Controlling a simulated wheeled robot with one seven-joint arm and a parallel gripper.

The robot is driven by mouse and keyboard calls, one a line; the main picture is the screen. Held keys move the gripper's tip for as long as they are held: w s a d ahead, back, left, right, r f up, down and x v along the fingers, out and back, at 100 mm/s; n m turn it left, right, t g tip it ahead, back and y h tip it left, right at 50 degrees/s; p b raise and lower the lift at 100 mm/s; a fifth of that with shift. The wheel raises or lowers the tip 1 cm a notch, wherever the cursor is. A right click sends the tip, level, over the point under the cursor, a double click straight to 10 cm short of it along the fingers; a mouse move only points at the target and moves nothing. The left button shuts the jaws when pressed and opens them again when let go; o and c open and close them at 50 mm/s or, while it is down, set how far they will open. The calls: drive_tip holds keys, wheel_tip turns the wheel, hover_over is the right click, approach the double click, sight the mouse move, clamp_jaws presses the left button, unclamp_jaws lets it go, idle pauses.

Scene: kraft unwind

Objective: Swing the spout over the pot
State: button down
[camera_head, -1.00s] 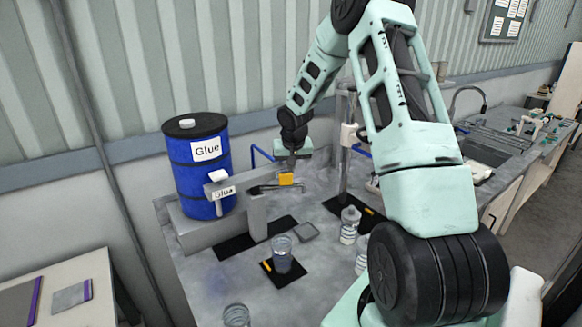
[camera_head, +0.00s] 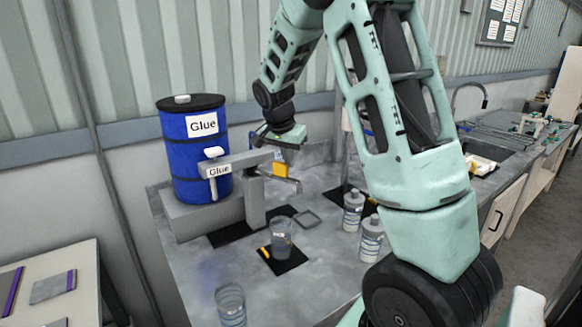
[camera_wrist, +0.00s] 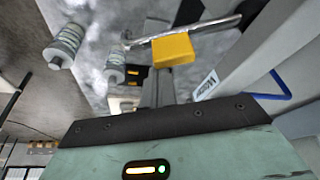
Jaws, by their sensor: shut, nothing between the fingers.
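The thin metal spout (camera_head: 293,182) carries a yellow block (camera_head: 281,170) and sits by the grey post (camera_head: 255,203) of the glue stand. In the wrist view the spout (camera_wrist: 205,29) runs across the top, with the yellow block (camera_wrist: 173,48) on it. My gripper (camera_head: 280,144) is just above the yellow block in the head view; its fingers are shut and empty. I cannot tell whether they touch the block. A clear glass pot (camera_head: 281,238) stands upright on a black mat (camera_head: 290,263), below and nearer than the spout.
A blue glue drum (camera_head: 190,150) stands at the back left. Two bottles (camera_head: 353,210) (camera_head: 371,240) stand right of the pot. Another glass (camera_head: 231,305) is at the near edge. A grey square frame (camera_head: 307,218) lies on the bench. My arm covers the right middle.

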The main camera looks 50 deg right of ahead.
sight(274, 165)
drive_tip(key=a+m, duration=0.2)
drive_tip(key=a+m+g+b, duration=0.1)
drive_tip(key=a, duration=0.1)
drive_tip(key=shift+s+a+m, duration=0.1)
drive_tip(key=shift+s+m, duration=0.2)
drive_tip(key=shift+m, duration=0.1)
drive_tip(key=shift+a, duration=0.85)
drive_tip(key=shift+w+a, duration=0.1)
drive_tip(key=shift+r, duration=0.1)
